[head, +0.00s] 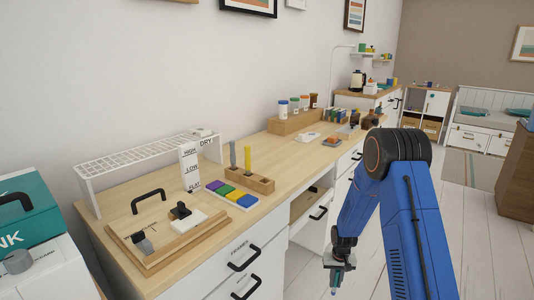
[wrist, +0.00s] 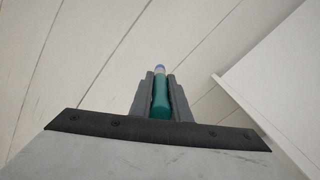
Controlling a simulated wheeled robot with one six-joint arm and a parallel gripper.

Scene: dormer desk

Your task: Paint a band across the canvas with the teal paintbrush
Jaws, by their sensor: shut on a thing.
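My gripper (head: 337,277) hangs low in front of the desk drawers, over the floor side, clear of the desktop. It is shut on the teal paintbrush (wrist: 161,103), whose teal body sits between the two grey fingers in the wrist view.
A white rack (head: 140,156) and a HIGH/LOW/FLAT sign (head: 189,168) stand behind.

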